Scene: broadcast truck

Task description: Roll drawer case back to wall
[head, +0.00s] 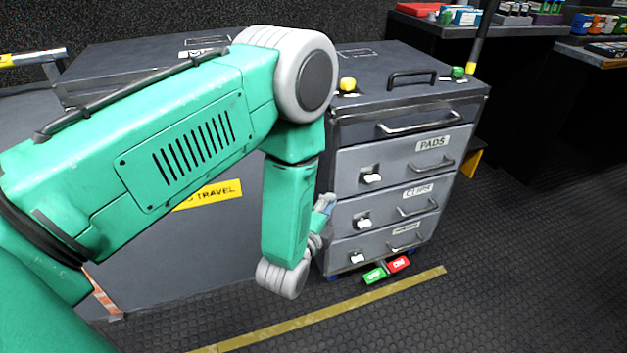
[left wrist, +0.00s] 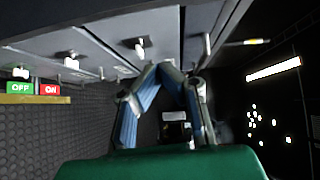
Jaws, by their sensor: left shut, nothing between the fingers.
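The grey drawer case (head: 435,118) stands right of centre in the head view, with drawers labelled PADS and CLIPS, a lower label too small to read, and a black handle on top. A green OFF pedal (head: 374,276) and a red ON pedal (head: 398,264) are at its foot. My left gripper (head: 327,203) is beside the case's front left edge, partly hidden by my green arm. In the left wrist view my left gripper (left wrist: 170,68) is shut and empty, its blue-padded fingers converging near the drawer fronts. I cannot tell whether it touches the case. My right gripper is not in view.
A yellow floor line (head: 335,310) runs in front of the case. A larger grey cabinet (head: 200,255) with a yellow TRAVEL label stands to the left. A dark speckled wall (head: 150,22) is behind. Dark benches (head: 440,35) with boxes are at the back right. Floor at right is clear.

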